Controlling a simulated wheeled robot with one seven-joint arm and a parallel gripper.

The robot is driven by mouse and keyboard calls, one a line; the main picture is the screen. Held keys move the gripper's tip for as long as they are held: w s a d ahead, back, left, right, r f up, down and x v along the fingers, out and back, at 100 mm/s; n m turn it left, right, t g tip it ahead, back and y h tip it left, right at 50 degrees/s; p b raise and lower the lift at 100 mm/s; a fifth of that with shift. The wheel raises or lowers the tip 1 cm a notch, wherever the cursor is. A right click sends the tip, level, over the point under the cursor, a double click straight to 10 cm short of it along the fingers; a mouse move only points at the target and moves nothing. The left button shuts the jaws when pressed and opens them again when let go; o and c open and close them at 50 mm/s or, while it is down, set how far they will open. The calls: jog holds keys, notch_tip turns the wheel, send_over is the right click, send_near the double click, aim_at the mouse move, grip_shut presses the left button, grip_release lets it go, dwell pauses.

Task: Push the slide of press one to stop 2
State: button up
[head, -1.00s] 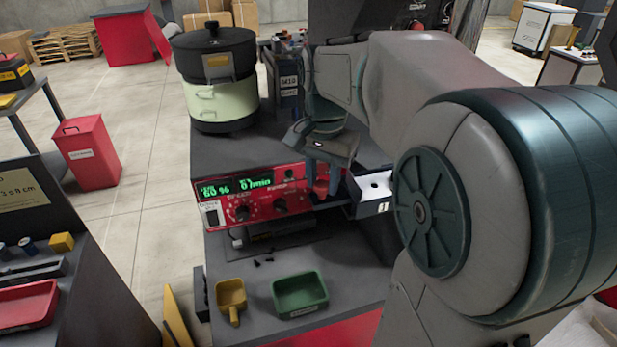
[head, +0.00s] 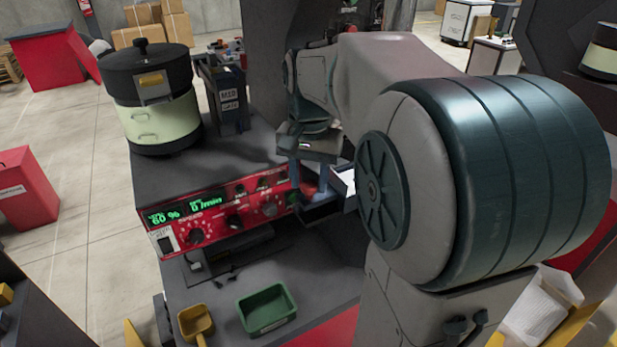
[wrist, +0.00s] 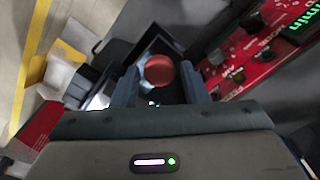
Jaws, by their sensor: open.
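My gripper (head: 308,192) points down at the right end of the red control panel, its fingers apart. In the wrist view my gripper (wrist: 160,88) has a red round knob (wrist: 159,70) showing between its two fingers. I cannot tell whether either finger touches the knob. The knob appears over a dark open box or tray (wrist: 150,45), which shows in the head view beside the panel (head: 318,212). I cannot make out a slide, its stops or a press label; my arm hides much of that area.
The red control panel (head: 217,214) with green digits and dials is close left of my gripper. A lidded feeder pot (head: 160,110) and a dark bin (head: 228,100) stand on the bench behind. A yellow scoop (head: 196,322) and a green tray (head: 268,311) lie in front.

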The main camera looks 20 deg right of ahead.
jog(key=shift+o, duration=0.5)
notch_tip(320, 180, up, 12)
dwell(0.3)
dwell(0.4)
jog(key=s+a+f+n+t, duration=0.1)
jog(key=s+a+f+n, duration=0.2)
jog(key=s+f, duration=0.3)
jog(key=s+a+f+n+t, duration=0.2)
jog(key=s+a+f+n, duration=0.2)
jog(key=s+f, duration=0.3)
notch_tip(320, 180, down, 6)
jog(key=shift+s+r+n, duration=0.1)
jog(key=shift+s+n, duration=0.05)
jog(key=shift+n, duration=0.45)
jog(key=shift+a, duration=0.1)
